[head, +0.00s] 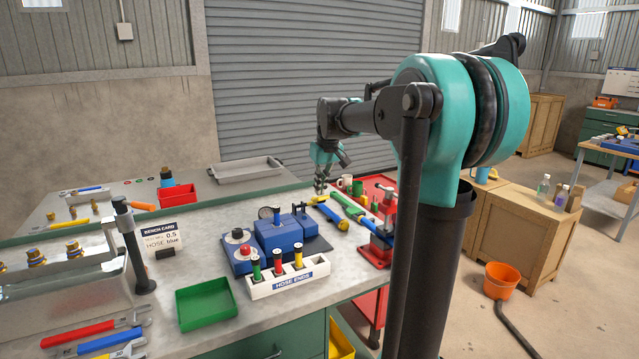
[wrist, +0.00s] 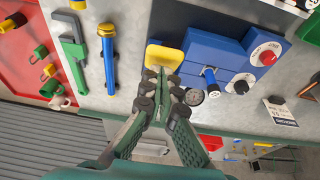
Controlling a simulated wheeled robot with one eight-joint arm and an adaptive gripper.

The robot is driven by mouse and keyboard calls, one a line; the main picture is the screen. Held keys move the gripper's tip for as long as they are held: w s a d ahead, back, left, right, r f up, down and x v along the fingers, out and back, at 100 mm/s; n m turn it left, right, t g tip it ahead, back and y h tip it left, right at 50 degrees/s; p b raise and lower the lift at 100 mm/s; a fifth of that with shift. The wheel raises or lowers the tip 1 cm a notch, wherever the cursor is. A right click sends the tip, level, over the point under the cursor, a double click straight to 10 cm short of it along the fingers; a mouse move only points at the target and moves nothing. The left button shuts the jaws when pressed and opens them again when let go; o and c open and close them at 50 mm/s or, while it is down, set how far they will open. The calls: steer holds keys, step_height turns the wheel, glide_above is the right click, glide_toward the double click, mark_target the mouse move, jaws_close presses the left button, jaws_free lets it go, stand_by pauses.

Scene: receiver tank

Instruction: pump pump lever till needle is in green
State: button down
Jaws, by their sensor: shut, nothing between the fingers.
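The blue pump unit (head: 283,236) stands on the bench with a small round gauge (head: 265,213); the gauge also shows in the wrist view (wrist: 193,96), too small to read its needle. A yellow pad (wrist: 165,56) is beside the blue unit (wrist: 215,50) in the wrist view and looks like the pump lever's grip; its link to the unit is hidden. My gripper (head: 319,188) is shut and empty, pointing down. In the wrist view its tips (wrist: 161,76) overlap the pad's lower edge; I cannot tell whether they touch it.
A blue tool with yellow ends (wrist: 109,55) and a green wrench (wrist: 74,62) lie beside the unit. The hose-end rack (head: 288,284) and green tray (head: 206,304) stand in front.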

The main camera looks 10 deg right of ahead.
steer(key=s+d+f+t+y, duration=0.1)
steer(key=s+f+t, duration=0.4)
steer(key=f, duration=0.4)
steer(key=shift+d+f+y, duration=0.25)
steer(key=shift+y, duration=0.05)
stand_by(0.3)
